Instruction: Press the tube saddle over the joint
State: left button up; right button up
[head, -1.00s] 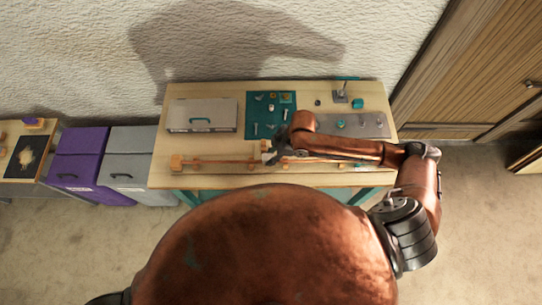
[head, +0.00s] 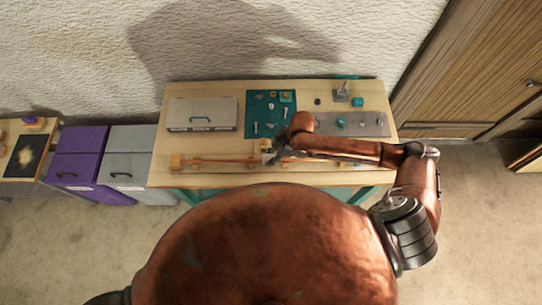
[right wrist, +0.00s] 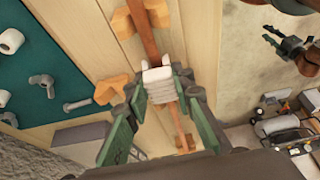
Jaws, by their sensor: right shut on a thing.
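The lath is a thin copper-brown strip along the table's front edge in the head view (head: 225,161); it also runs up through the right wrist view (right wrist: 147,40). A white ribbed piece, which looks like the tube saddle (right wrist: 158,85), lies across the lath between my fingertips. My right gripper (right wrist: 161,92), with green finger pads, is shut on it. In the head view my right gripper (head: 269,154) is over the lath near the table's middle. I cannot tell whether the saddle is fully seated. The joint is hidden under it. My left gripper is out of view.
Wooden blocks (head: 176,162) hold the lath along the table (head: 230,178). Behind are a closed grey case (head: 202,114), a green mat (head: 258,106) with small hardware, and a grey plate (head: 372,124) with small parts. Purple (head: 82,165) and grey drawers stand left.

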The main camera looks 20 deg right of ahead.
jog(key=shift+f, duration=0.5)
dwell(0.3)
jog(key=o, duration=1)
notch_tip(320, 180, up, 7)
jog(key=p, duration=0.8)
dwell(0.4)
